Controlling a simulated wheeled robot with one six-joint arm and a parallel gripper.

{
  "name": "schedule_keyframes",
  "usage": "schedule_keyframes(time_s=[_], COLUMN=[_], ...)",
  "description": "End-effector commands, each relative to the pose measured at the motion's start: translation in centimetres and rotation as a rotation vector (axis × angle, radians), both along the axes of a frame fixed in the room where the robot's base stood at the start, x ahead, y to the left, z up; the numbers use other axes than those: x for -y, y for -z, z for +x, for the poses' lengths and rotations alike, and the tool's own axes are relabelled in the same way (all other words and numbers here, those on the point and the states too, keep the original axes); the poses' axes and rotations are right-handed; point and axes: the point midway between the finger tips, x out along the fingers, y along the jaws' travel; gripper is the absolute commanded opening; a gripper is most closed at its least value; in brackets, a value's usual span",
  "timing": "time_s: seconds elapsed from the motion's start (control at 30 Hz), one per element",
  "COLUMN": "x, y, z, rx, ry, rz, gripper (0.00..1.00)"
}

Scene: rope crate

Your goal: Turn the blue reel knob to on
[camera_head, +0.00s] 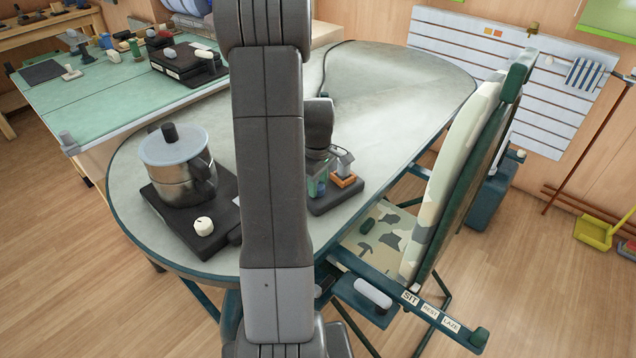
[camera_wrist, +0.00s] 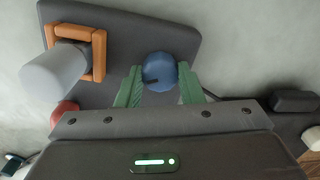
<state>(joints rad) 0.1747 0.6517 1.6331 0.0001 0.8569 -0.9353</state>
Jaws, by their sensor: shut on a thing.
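The blue reel knob (camera_wrist: 160,66) is a round blue cap on a dark base plate (camera_wrist: 125,25) in the wrist view. A short dark mark shows on the knob's left side, running from its middle towards its left edge. I see no on or off lettering. The green fingers of my gripper (camera_wrist: 160,88) are on either side of the knob and shut on it. In the head view my gripper (camera_head: 317,186) is mostly behind my own arm, over the dark base plate (camera_head: 340,202). The knob is hidden in that view.
An orange bracket (camera_wrist: 99,55) with a grey cylinder (camera_wrist: 52,80) stands left of the knob, and a red round piece (camera_wrist: 65,113) is close by. A pot (camera_head: 180,180) on a dark hotplate (camera_head: 165,215) stands left on the table. A camouflage chair (camera_head: 460,170) is at right.

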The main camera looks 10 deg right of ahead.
Motion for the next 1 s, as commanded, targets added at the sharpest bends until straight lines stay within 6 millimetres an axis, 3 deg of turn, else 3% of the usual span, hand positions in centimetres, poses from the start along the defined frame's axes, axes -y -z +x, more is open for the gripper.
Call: schedule_keyframes(time_s=[0.27,1.0], x=[0.01,0.05], y=[-0.05,-0.07], z=[0.04,0.08], rx=[0.0,0.001], ry=[0.133,0.794], rz=[0.0,0.0], gripper=[0.11,0.11])
